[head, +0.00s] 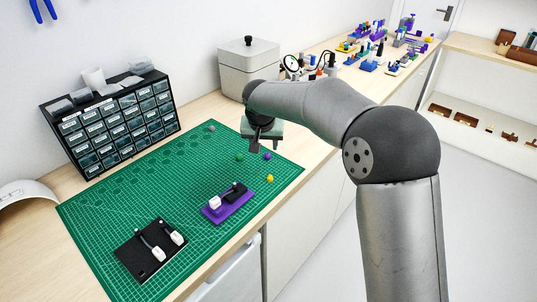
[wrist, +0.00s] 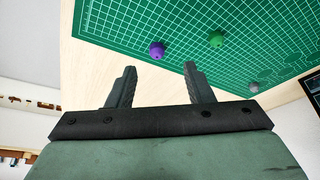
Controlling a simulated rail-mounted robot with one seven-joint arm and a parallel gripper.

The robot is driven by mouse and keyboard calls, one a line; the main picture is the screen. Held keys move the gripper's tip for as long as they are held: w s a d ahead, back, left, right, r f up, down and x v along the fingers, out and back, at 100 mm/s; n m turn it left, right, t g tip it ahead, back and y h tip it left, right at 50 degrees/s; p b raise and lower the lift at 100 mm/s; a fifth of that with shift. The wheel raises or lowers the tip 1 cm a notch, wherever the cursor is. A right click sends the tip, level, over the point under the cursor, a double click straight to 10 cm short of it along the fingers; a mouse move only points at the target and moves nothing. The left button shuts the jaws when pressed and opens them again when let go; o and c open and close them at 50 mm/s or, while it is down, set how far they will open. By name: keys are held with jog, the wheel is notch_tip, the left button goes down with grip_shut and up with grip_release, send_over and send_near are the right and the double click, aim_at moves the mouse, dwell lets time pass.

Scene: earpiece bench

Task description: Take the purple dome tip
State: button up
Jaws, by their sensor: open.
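The purple dome tip (head: 267,156) lies on the green cutting mat (head: 150,190), near its right edge in the head view. In the wrist view the purple dome tip (wrist: 157,49) lies on the mat beyond the gap between my fingers. My gripper (head: 259,146) is open and empty, held above the bench by the mat's far right corner. In the wrist view both fingers of my gripper (wrist: 158,84) stand apart with nothing between them. A green tip (wrist: 217,39) lies beside the purple one; it also shows in the head view (head: 240,157).
A yellow tip (head: 270,178) and a grey tip (head: 211,128) lie on the mat. A purple stand (head: 228,208) and a black stand (head: 135,262) hold white pieces nearer the front. A drawer cabinet (head: 115,122) stands behind the mat, and a grey box (head: 248,70) stands at the back.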

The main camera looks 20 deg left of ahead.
aim_at(267, 155)
jog(key=x, duration=0.2)
jog(key=p+x, duration=0.1)
jog(key=x, duration=0.4)
jog(key=shift+w+d+p, duration=0.2)
jog(key=shift+w+p, duration=0.2)
jog(key=shift+c, duration=0.4)
grip_shut()
